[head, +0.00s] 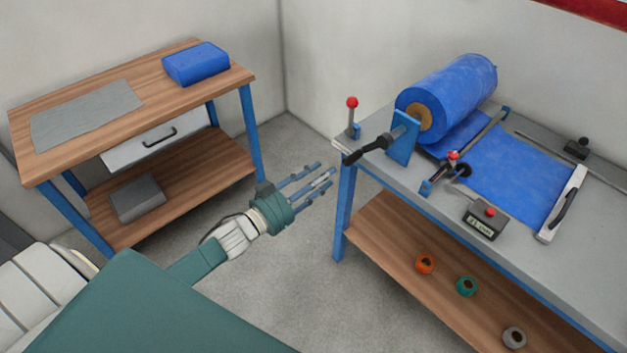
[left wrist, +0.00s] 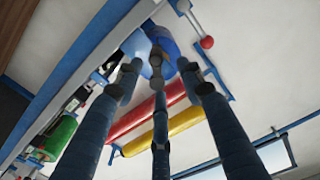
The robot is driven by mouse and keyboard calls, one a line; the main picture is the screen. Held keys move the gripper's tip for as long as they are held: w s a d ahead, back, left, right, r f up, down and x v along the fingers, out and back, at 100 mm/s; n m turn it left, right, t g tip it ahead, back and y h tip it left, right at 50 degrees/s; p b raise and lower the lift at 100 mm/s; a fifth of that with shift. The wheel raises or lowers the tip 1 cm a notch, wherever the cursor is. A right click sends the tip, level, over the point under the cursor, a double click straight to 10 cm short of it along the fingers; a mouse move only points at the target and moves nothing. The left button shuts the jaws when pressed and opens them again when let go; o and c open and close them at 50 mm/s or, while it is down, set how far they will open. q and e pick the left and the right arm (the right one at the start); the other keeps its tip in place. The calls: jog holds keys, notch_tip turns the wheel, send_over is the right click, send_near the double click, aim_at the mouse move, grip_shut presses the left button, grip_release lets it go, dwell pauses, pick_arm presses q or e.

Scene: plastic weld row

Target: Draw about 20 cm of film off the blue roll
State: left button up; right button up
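The blue roll (head: 452,92) lies on its spindle at the back left of the grey bench (head: 600,250), with a black crank handle (head: 367,150) on its near end. A sheet of blue film (head: 515,172) runs from it under a guide to a white bar with a black handle (head: 563,205). My left gripper (head: 322,175) has its fingers straight and apart, empty, in the air left of the bench. The left wrist view shows its fingers (left wrist: 158,70) and, beyond them, a blue shape, probably the roll (left wrist: 136,43). My right gripper is not in view.
A box with a display and red button (head: 486,217) and red-knobbed levers (head: 352,104) stand on the bench. Tape rolls (head: 425,264) lie on its lower shelf. A wooden table (head: 165,85) with a blue block (head: 196,63) stands left. Floor between is clear.

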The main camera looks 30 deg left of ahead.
pick_arm(q)
jog(key=v, duration=0.2)
jog(key=shift+s+a, duration=0.15)
jog(key=shift+s, duration=0.05)
dwell(0.4)
jog(key=s+a+f+n+g+y, duration=0.1)
jog(key=s+a+f+g+y, duration=0.1)
jog(key=f, duration=0.8)
jog(key=s+a+f+n+g+y, duration=0.1)
jog(key=s+a+f+y, duration=0.15)
jog(key=f, duration=0.65)
jog(key=s+f+n+g+y, duration=0.1)
jog(key=s+f+g, duration=0.1)
jog(key=s+f, duration=0.45)
jog(key=s+f+g, duration=0.2)
jog(key=s+f, duration=0.2)
jog(key=f, duration=0.6)
jog(key=s+d+f+g, duration=0.2)
jog(key=s+f, duration=0.3)
jog(key=s, duration=0.5)
jog(key=s+d+f+g, duration=0.3)
jog(key=s+f, duration=0.3)
jog(key=s, duration=0.5)
jog(key=s+d+f+g, duration=0.3)
jog(key=s+f+g, duration=0.1)
jog(key=s, duration=0.7)
jog(key=shift+f+y, duration=0.35)
jog(key=shift+f, duration=0.45)
